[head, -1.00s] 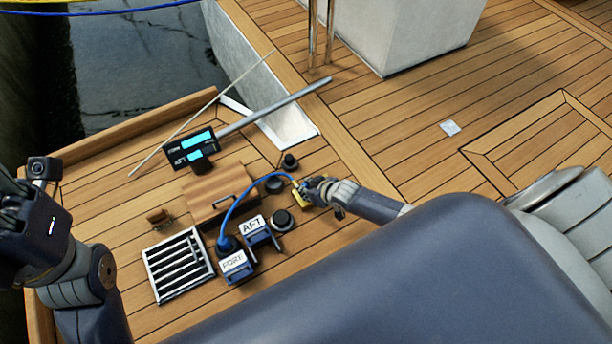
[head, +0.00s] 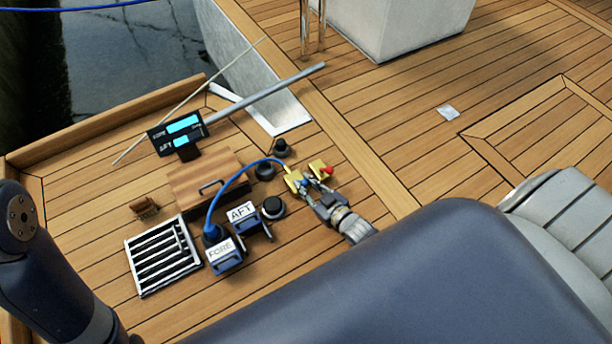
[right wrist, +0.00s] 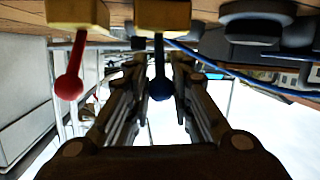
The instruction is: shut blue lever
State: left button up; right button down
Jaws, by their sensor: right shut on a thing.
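The blue lever (right wrist: 160,86) has a rounded blue knob on a short stem from a yellow valve body (head: 293,181). In the right wrist view, the stem and knob lie between my right gripper's fingers (right wrist: 159,66). My right gripper (head: 308,187) is shut on the blue lever; the fingers partly cover it in the head view. A red lever (right wrist: 68,80) on a second yellow body (head: 317,168) stands beside it, apart from the fingers. In the head view my left arm shows at the left edge, but its gripper is out of the picture.
A blue hose (head: 236,181) arches from the FORE box (head: 226,253) to the yellow valve. The AFT box (head: 243,214), round black fittings (head: 272,208), a wooden hatch with a handle (head: 205,182) and a grille (head: 162,256) are close by. Open deck lies right.

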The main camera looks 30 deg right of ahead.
jog(key=shift+a, duration=0.15)
jog(key=c, duration=1.5)
grip_release()
jog(key=v, duration=1.2)
jog(key=shift+f, duration=0.1)
